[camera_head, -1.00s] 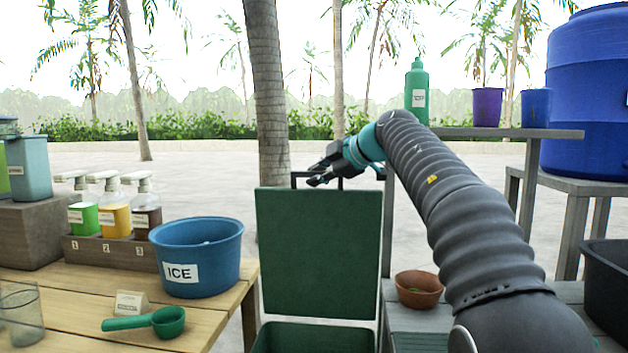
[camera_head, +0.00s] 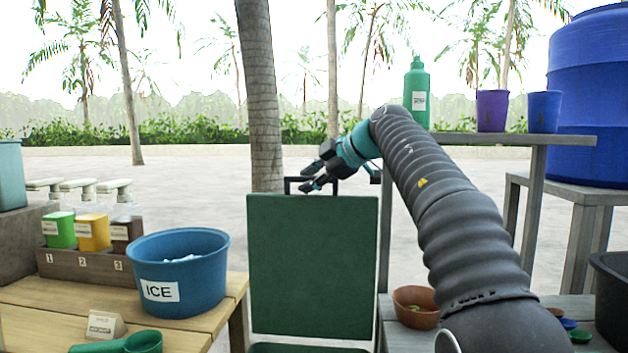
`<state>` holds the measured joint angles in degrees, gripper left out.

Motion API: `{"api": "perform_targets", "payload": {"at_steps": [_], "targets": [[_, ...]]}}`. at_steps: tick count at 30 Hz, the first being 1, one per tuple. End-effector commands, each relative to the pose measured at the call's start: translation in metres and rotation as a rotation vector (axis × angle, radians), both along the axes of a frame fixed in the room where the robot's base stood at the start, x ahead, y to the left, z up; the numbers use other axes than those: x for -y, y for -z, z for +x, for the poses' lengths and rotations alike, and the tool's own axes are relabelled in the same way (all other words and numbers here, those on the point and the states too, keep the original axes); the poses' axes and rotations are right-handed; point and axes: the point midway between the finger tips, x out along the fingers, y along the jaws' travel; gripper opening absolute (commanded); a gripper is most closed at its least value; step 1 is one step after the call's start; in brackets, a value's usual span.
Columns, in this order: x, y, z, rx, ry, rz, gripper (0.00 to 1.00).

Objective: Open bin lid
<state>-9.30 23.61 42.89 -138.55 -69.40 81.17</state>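The dark green bin lid (camera_head: 312,265) stands upright in the head view, swung open, with a dark bar handle (camera_head: 287,184) on its top edge. Below it, only a strip of the green bin (camera_head: 300,348) shows at the bottom edge. My gripper (camera_head: 307,178) is at the lid's top edge, by the handle, pointing left. Its two dark fingers look spread apart with nothing held between them. Whether a finger touches the handle cannot be told.
Right, a grey bench carries a brown bowl (camera_head: 416,305). A shelf above holds a green bottle (camera_head: 417,92) and purple (camera_head: 492,110) and blue cups (camera_head: 543,110).

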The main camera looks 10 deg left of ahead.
Motion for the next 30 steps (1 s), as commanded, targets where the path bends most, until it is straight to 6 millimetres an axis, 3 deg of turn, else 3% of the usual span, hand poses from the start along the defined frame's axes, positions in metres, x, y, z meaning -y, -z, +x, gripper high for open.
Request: {"api": "perform_targets", "payload": {"at_steps": [14,30], "targets": [[0.014,-0.006,-0.005,-0.002,0.005,-0.002,0.4],[0.079,-0.053,-0.052,-0.001,0.003,-0.001,0.4]]}}
